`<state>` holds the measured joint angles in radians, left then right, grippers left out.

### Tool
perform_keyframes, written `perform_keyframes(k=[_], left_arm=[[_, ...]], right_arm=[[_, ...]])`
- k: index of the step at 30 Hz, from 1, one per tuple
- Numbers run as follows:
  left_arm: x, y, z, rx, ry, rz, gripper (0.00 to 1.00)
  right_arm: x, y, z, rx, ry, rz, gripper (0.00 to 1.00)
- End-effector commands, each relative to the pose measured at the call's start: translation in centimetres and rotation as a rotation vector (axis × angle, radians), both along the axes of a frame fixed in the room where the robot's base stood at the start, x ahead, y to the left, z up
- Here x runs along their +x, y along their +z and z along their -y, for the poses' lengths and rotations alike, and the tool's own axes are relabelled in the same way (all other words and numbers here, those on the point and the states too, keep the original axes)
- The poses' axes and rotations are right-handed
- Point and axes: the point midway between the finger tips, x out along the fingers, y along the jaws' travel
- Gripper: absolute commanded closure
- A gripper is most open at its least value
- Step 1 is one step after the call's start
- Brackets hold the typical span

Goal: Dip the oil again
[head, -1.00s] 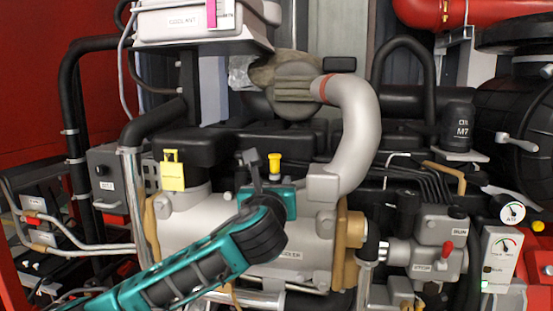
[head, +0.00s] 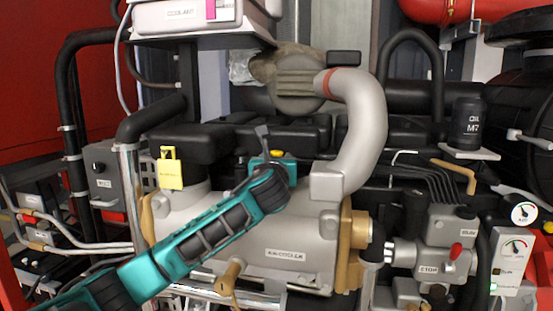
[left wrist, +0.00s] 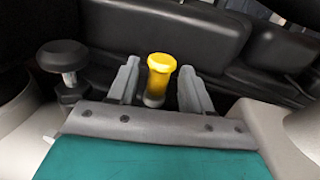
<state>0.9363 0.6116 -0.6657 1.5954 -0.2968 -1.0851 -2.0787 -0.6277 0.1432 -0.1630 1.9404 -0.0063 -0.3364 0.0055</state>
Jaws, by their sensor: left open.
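The yellow dipstick handle (left wrist: 160,73) stands upright in the left wrist view, between the two grey fingers of my left gripper (left wrist: 159,92). The fingers are open, with a gap on each side of the handle. In the head view my left gripper (head: 264,145) is over the top of the engine's middle, and only a small yellow piece of the handle (head: 277,153) shows behind it. The dipstick's lower part is hidden. My right gripper is not in view.
A black knob (left wrist: 63,58) stands left of the fingers. A yellow tag (head: 171,172) hangs at the left, and a thick grey pipe (head: 365,130) curves down on the right. The oil container (head: 468,125) stands on a shelf at the right. Black covers lie close behind the gripper.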

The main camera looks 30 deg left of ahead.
Motion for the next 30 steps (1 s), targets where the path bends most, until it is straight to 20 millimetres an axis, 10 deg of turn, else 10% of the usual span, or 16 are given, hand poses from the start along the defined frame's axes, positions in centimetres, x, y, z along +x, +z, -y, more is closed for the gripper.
perform_keyframes(k=[18,30], left_arm=[[2.3,0.0,-1.0,0.0,0.0,0.001,0.51],[2.2,0.0,-1.0,0.0,0.0,0.0,0.88]], right_arm=[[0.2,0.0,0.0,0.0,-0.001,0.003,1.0],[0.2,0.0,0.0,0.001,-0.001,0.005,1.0]])
